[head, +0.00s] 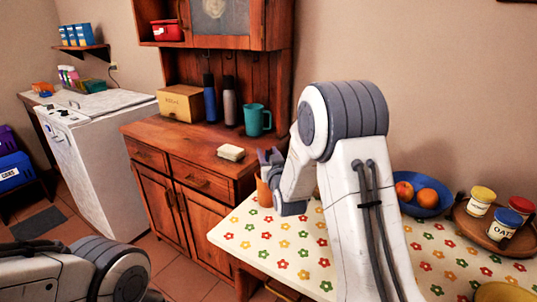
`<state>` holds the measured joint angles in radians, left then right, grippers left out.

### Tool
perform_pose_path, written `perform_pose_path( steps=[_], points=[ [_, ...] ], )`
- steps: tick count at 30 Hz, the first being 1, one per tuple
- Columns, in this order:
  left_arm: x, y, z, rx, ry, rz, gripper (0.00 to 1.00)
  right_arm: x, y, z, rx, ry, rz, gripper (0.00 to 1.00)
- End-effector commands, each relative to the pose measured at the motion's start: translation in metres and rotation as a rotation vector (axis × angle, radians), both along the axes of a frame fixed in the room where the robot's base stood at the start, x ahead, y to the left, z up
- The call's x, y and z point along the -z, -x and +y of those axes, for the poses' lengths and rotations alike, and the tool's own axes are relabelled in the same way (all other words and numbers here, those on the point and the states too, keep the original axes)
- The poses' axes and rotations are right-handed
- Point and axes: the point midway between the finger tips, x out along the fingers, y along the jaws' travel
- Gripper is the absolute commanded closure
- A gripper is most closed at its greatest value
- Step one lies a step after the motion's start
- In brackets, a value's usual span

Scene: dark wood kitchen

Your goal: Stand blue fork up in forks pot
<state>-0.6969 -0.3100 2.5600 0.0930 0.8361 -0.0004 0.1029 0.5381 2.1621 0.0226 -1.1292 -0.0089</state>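An orange-brown pot (263,192) stands at the far left corner of the flowered table, partly hidden by my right wrist. I cannot tell whether it is the forks pot. My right gripper (270,157) is just above and beside this pot. Its grey-blue fingers are small and partly overlapped by the wrist, so I cannot tell whether they are open or shut, or hold anything. I cannot make out a blue fork. Part of my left arm shows at the lower left, but its gripper is out of view.
The flowered table (264,246) has bare room in front of the pot. A blue bowl with oranges (427,210) and a wooden tray with jars (468,224) stand to the right. Behind is a wooden sideboard (190,150) with a teal mug (257,120) and bottles.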

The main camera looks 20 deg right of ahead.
Motion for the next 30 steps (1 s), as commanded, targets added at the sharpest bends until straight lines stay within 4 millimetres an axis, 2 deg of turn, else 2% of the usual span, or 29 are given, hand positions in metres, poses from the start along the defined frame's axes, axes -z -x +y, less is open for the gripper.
perform_pose_path(
  steps=[7,10,14,21,25,30],
  points=[
    [0.000,0.000,0.000,0.000,0.000,0.000,1.00,0.000,0.001,0.000,0.000,0.000,0.000,0.56],
    [0.002,0.000,0.000,0.000,0.000,0.000,1.00,0.000,0.008,0.001,0.000,0.000,0.001,0.56],
    [0.005,0.000,0.000,0.000,0.000,0.000,1.00,0.001,0.029,0.004,-0.001,0.000,0.001,0.56],
    [0.011,0.000,0.000,0.000,0.000,0.000,1.00,0.001,0.076,0.010,-0.001,0.000,0.000,0.56],
    [0.012,0.000,0.000,0.000,0.000,0.000,1.00,0.001,0.094,0.012,0.000,0.000,0.001,0.56],
    [0.013,0.000,0.000,0.000,0.000,0.000,1.00,0.000,0.103,0.013,0.000,0.000,0.000,0.56]
  ],
)
